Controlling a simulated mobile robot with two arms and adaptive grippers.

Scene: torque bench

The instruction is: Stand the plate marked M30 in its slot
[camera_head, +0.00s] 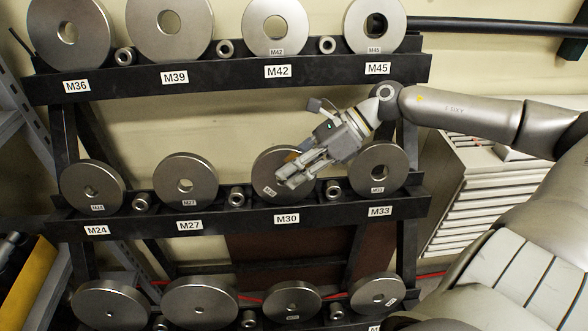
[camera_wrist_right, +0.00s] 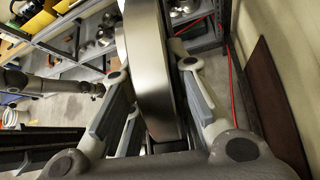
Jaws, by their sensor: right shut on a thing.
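The M30 plate (camera_head: 266,168) is a thick grey steel disc. It stands about upright at the middle rail, above the label M30 (camera_head: 287,219), between the M27 and M33 plates. My right gripper (camera_head: 284,181) is shut on it from the right and hides its centre and part of its right side. Its lower edge is at the rail, but I cannot tell whether it rests fully in the slot. In the right wrist view the plate (camera_wrist_right: 148,70) shows edge-on between the fingers. What looks like my left gripper (camera_wrist_right: 96,90) shows small there, its jaws unclear.
The M27 plate (camera_head: 185,180) and M33 plate (camera_head: 377,168) stand close on either side. Small steel collars (camera_head: 237,196) sit between slots. The upper rail (camera_head: 225,77) runs above my right gripper, and more plates stand below. A white louvred cabinet (camera_head: 480,190) is at the right.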

